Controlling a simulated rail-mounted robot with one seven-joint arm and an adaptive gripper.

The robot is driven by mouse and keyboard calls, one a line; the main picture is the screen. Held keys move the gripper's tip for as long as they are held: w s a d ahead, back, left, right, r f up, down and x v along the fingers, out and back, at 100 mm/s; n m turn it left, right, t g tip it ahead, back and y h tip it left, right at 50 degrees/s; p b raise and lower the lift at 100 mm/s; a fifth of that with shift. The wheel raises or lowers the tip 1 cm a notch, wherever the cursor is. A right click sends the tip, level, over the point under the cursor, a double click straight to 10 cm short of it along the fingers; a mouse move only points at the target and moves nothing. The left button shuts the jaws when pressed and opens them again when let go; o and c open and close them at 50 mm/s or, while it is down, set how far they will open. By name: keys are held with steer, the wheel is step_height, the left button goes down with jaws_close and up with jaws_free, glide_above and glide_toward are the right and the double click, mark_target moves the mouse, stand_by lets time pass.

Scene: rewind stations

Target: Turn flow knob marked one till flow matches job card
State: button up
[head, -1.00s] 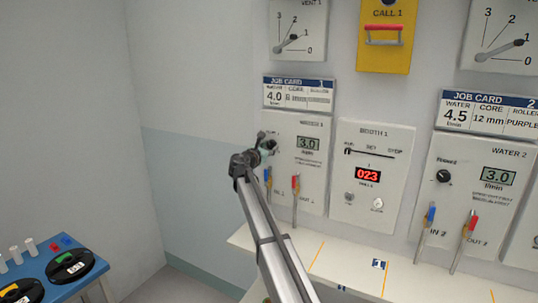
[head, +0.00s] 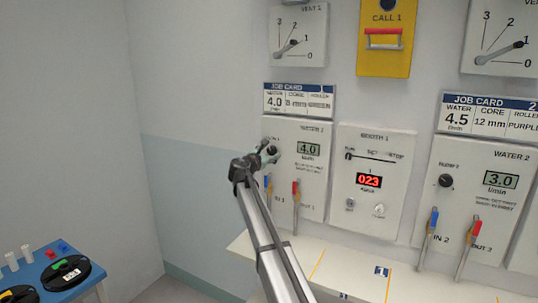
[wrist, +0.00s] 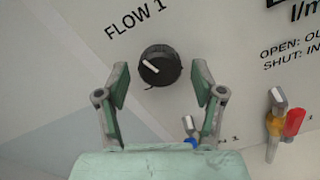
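The flow knob marked one (wrist: 160,66) is a round black knob with a white pointer line, under the printed "FLOW 1" in the wrist view. In the head view the knob (head: 272,150) is partly covered by my gripper. My gripper (wrist: 160,75) is open, its green-padded fingers on either side of the knob with gaps between pads and knob. The water 1 display (head: 308,149) reads 4.0. Job card 1 (head: 300,99) shows water 4.0 l/min.
Below the knob are a blue-handled lever (head: 267,187) and a red-handled lever (head: 296,192); they also show in the wrist view. Booth 1 panel (head: 374,210) reads 023. Station 2's display (head: 500,180) reads 3.0. A blue table (head: 45,278) stands at left.

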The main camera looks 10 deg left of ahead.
steer(key=shift+s, duration=0.1)
steer(key=v, duration=1.2)
